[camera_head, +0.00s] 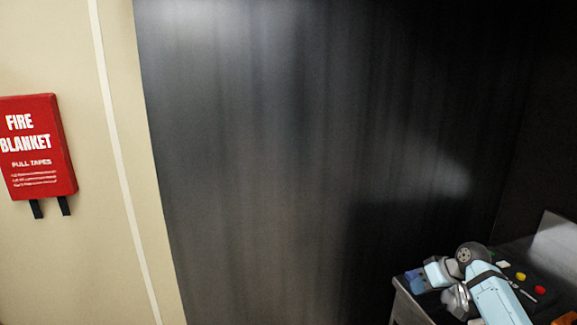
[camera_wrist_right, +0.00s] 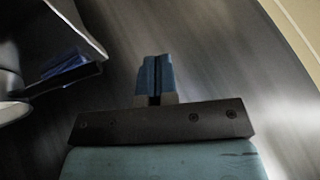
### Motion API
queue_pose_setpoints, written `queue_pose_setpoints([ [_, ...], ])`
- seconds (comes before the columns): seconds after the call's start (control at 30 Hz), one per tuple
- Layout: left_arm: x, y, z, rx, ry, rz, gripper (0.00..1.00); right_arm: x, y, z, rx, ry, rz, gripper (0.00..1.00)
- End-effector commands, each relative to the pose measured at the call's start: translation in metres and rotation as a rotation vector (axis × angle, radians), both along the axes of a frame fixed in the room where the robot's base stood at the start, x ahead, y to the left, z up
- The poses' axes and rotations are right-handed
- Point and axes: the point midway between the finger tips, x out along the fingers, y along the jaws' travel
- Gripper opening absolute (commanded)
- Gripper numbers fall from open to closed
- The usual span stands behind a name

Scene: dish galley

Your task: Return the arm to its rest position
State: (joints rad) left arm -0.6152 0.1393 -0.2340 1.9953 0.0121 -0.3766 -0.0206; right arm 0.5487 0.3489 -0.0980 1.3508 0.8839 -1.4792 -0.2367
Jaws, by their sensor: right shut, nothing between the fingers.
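My right arm shows at the lower right of the head view, light blue with a dark round joint. Its gripper (camera_head: 417,279) is at the arm's left end, over the left edge of a dark worktop. In the right wrist view the gripper (camera_wrist_right: 155,75) has its two blue fingers together, with nothing between them. The fingers point toward a dark, streaked panel. My left gripper is not in either view.
The dark worktop (camera_head: 525,290) carries small coloured items, among them a yellow one (camera_head: 520,276) and a red one (camera_head: 540,290). A large dark metal panel (camera_head: 300,150) fills the middle. A red fire blanket box (camera_head: 38,147) hangs on the cream wall at left.

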Motion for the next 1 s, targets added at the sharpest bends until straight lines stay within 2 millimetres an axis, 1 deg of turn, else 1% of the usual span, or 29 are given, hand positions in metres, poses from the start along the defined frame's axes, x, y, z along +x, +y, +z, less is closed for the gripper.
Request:
queue_pose_setpoints([
  [0.03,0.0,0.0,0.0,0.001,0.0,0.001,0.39,0.012,-0.009,0.001,-0.039,-0.059,-0.06,0.0],
  [0.17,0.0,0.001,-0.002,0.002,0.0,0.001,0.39,0.046,-0.037,0.01,-0.153,-0.252,-0.225,0.0],
  [0.2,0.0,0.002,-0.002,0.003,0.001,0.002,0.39,0.056,-0.047,0.016,-0.193,-0.325,-0.272,0.0],
  [0.27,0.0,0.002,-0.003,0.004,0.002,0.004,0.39,0.07,-0.061,0.028,-0.251,-0.44,-0.336,0.0],
  [0.3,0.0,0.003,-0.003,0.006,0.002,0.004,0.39,0.078,-0.069,0.037,-0.287,-0.517,-0.37,0.0],
  [0.4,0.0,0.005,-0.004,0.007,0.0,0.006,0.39,0.092,-0.085,0.061,-0.366,-0.7,-0.43,0.0],
  [0.5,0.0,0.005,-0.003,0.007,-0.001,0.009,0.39,0.1,-0.095,0.085,-0.43,-0.865,-0.458,0.0],
  [0.67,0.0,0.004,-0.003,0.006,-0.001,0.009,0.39,0.106,-0.099,0.122,-0.512,-1.111,-0.457,0.0],
  [0.8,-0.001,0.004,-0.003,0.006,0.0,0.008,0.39,0.08,-0.073,0.073,-0.498,-1.076,-0.414,0.0],
  [0.87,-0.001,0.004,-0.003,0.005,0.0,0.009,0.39,0.067,-0.062,0.053,-0.489,-1.057,-0.397,0.0],
  [0.97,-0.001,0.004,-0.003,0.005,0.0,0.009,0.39,0.041,-0.043,0.016,-0.472,-1.021,-0.369,0.0],
  [1.0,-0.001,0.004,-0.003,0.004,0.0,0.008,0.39,0.029,-0.034,0.001,-0.463,-1.004,-0.356,0.0],
])
